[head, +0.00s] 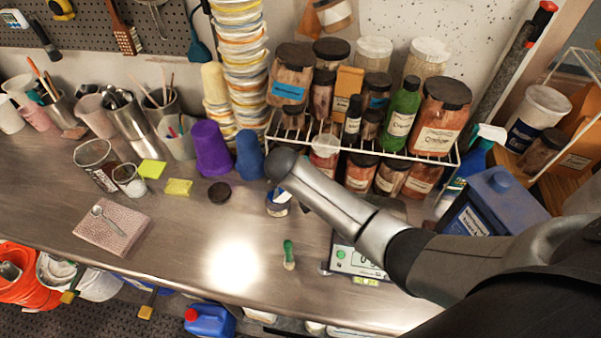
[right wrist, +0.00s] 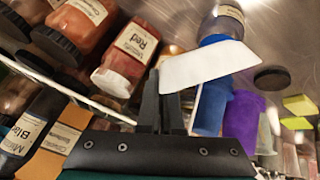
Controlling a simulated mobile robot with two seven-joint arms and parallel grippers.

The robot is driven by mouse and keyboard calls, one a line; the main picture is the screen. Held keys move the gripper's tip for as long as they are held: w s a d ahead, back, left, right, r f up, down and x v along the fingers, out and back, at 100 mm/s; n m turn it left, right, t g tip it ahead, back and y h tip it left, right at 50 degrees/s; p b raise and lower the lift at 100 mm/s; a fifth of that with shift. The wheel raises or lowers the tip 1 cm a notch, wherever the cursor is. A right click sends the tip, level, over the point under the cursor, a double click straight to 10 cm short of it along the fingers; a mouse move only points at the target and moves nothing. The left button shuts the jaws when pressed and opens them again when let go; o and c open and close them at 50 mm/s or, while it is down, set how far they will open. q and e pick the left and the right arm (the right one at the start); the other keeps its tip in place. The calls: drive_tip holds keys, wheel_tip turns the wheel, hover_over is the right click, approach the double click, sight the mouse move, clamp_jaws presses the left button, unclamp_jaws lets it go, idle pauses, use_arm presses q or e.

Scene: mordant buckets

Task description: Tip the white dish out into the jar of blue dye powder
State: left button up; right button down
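The white dish (right wrist: 207,66) shows in the right wrist view, tilted, at the tips of my right gripper (right wrist: 163,105). The gripper's dark fingers are close together on the dish's near end. In the head view my right arm reaches in from the right and hides its gripper and the dish. A small open jar with blue on it (head: 278,204) stands on the bench just below the arm's end, partly covered by the arm. A clear labelled jar at the top of the right wrist view (right wrist: 224,20) looks like the same one; its contents are unclear. My left gripper is out of view.
A wire rack (head: 300,137) full of jars stands behind the arm. Purple cups (head: 211,150) and blue cups (head: 250,155) are left of it. A scale (head: 357,262) and a green-topped vial (head: 289,255) stand in front. The bench's front middle is clear.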

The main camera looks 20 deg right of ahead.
idle(0.5)
drive_tip(key=shift+w+a+r+g+h, duration=0.1)
drive_tip(key=shift+w+a+g+h, duration=0.2)
drive_tip(key=shift+g, duration=0.2)
drive_tip(key=shift+d, duration=0.15)
idle(0.4)
drive_tip(key=shift+w+a+r+n+g+h, duration=0.1)
drive_tip(key=shift+w+a+n+g+h, duration=0.2)
drive_tip(key=shift+n+g+h, duration=0.15)
drive_tip(key=shift+b, duration=0.35)
